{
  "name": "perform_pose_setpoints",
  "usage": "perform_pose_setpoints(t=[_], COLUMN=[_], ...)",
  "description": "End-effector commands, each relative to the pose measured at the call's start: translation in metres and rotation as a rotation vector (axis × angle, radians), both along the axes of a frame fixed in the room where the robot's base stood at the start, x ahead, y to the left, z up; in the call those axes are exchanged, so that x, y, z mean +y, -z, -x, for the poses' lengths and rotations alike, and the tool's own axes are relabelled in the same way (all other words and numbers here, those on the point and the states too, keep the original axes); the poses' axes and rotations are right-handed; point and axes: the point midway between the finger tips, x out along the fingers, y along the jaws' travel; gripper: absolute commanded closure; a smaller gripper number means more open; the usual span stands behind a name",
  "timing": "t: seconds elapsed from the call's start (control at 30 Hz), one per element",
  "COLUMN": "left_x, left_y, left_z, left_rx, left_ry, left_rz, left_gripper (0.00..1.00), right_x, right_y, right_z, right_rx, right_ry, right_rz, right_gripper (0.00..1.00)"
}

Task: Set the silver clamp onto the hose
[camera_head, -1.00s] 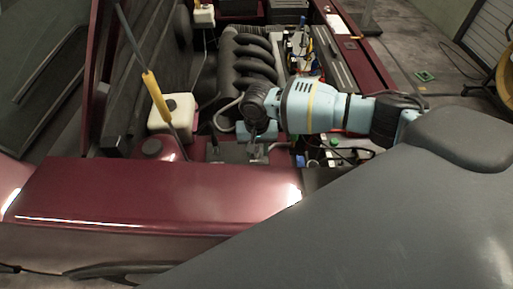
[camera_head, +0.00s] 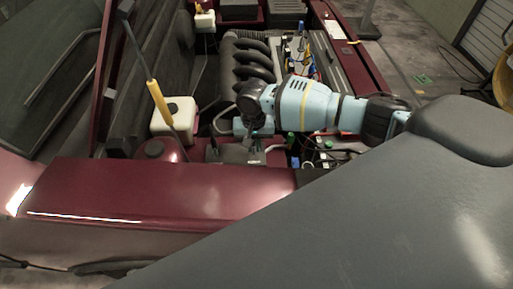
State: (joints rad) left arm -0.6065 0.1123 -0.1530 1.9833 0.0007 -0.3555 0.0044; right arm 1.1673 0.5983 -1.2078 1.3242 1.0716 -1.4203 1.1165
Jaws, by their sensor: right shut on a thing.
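My right arm reaches in from the right over the open engine bay. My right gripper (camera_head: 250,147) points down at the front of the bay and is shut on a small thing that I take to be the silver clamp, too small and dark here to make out. A pale grey hose (camera_head: 219,122) curves beside the wrist, partly hidden behind it, and a pale hose piece (camera_head: 276,148) shows to the right of the fingers. I cannot tell whether the clamp touches a hose. My left gripper is not in view.
A dark red fender (camera_head: 150,190) runs in front of the bay. A white reservoir (camera_head: 175,114) and a yellow-sleeved prop rod (camera_head: 157,101) stand to the left. The black ribbed engine manifold (camera_head: 255,62) lies behind the wrist. Bottles and cables crowd the right.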

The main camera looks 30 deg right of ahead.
Motion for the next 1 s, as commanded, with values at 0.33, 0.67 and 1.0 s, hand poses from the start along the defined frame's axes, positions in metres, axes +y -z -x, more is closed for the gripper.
perform_pose_setpoints(t=[0.33, 0.67, 1.0], left_x=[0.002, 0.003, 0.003], left_y=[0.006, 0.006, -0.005], left_z=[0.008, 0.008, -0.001], left_rx=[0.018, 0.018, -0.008], left_ry=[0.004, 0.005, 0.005], left_rz=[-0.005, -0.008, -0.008], left_gripper=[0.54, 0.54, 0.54], right_x=[-0.001, 0.000, 0.000], right_y=[-0.001, 0.000, -0.042], right_z=[-0.001, -0.001, -0.002], right_rx=[-0.002, -0.002, -0.007], right_ry=[0.002, 0.001, 0.000], right_rz=[-0.001, -0.001, -0.003], right_gripper=[0.73, 0.65, 0.65])
